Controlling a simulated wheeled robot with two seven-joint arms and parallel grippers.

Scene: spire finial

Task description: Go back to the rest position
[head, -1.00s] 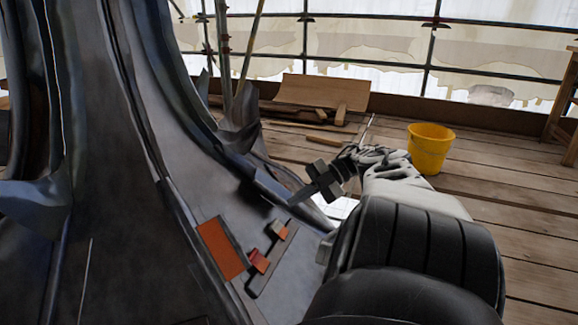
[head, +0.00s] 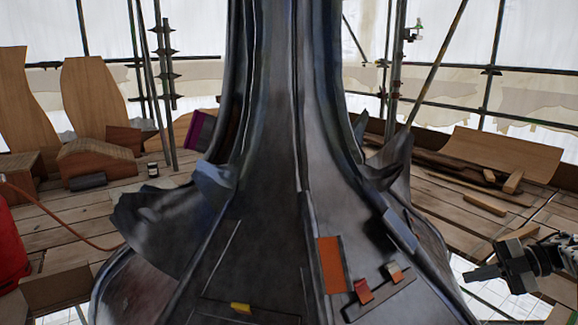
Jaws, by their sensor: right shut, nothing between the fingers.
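My right gripper (head: 489,272) is at the right edge of the head view. Its jaws are shut and empty, and it points left toward the flared foot of the dark metal spire, apart from it. The spire (head: 270,130) stands upright in the middle of the view. On its lower face are an orange rectangular patch (head: 331,265) and a dark strip (head: 383,293) carrying a red block (head: 363,291) and a pale-topped block (head: 394,272). A small yellow piece (head: 240,308) sits lower on the face. My left gripper is not in view.
Torn, bent metal flaps stick out on the spire's left (head: 165,215) and right (head: 388,163). Curved wooden boards (head: 95,95) and wooden blocks (head: 97,160) stand at the left. A red container (head: 10,250) is at the left edge. Scaffold poles (head: 396,70) rise behind. Planks (head: 505,150) lie at the right.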

